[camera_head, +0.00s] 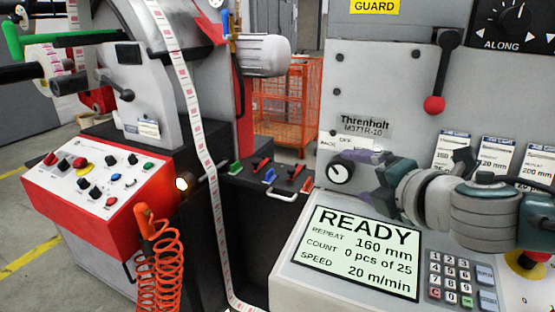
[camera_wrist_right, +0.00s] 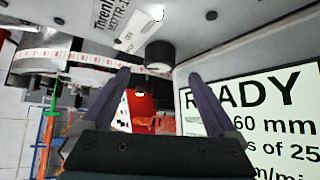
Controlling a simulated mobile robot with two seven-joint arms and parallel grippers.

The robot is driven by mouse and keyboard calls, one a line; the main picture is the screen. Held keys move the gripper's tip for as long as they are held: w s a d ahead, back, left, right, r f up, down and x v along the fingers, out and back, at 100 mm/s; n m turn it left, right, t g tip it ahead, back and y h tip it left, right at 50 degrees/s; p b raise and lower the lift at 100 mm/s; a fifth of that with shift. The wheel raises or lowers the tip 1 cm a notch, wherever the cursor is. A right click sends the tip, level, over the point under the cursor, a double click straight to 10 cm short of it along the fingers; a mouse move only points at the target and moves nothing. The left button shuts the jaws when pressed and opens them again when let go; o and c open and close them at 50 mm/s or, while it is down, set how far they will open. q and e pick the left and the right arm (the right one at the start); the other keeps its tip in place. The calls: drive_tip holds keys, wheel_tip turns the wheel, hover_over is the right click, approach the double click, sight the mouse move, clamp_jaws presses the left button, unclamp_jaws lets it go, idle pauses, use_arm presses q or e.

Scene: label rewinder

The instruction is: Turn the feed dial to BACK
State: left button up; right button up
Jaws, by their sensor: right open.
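The feed dial (camera_head: 340,172) is a round black knob on the grey machine front, below the Threnholt label, with BACK and OFF printed above it. Its other marking is hidden behind my gripper, and I cannot tell its pointer's exact setting. My right gripper (camera_head: 381,181) is open just right of the dial, its fingers pointing towards it. In the right wrist view the dial (camera_wrist_right: 160,55) shows just beyond and between the two separated fingertips (camera_wrist_right: 158,76), with nothing held. I see no contact. My left gripper is not in view.
The READY display (camera_head: 357,252) and keypad (camera_head: 450,277) lie below my right arm. A red-knobbed lever (camera_head: 434,104) hangs above it. The label strip (camera_head: 200,140) and red control box (camera_head: 95,190) are at left. An orange cage (camera_head: 285,105) stands behind.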

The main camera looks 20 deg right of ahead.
drive_tip(key=shift+v, duration=1.8)
